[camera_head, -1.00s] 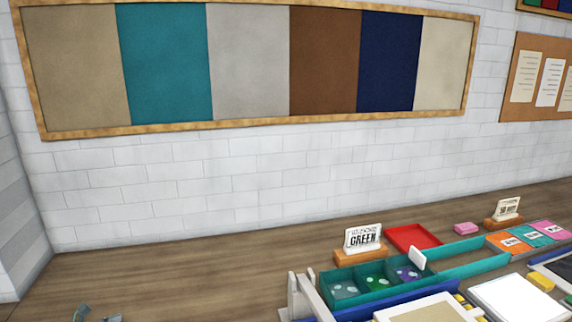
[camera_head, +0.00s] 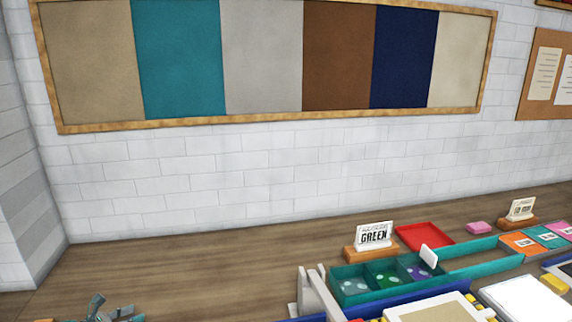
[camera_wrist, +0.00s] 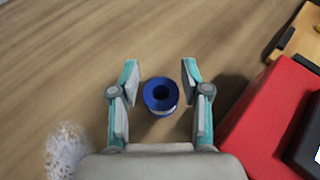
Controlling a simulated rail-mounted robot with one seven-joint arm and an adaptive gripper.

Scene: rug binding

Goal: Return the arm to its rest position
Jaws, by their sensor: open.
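My gripper (camera_wrist: 160,88) is open in the wrist view, its two teal and grey fingers spread apart. A blue spool (camera_wrist: 160,95) with a dark centre hole shows between the fingers. Neither finger appears to touch it. The wood surface (camera_wrist: 60,50) lies below and around it. In the head view, part of my gripper (camera_head: 108,308) shows at the bottom left edge, cut off by the frame, over the wood table (camera_head: 180,268). The spool does not show there.
In the wrist view, a red block-like object (camera_wrist: 262,115) stands close to the right finger, and a white fuzzy patch (camera_wrist: 66,150) lies at lower left. In the head view, a teal divided tray (camera_head: 470,252), a "GREEN" sign (camera_head: 375,235) and a red tray (camera_head: 424,235) crowd the right.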

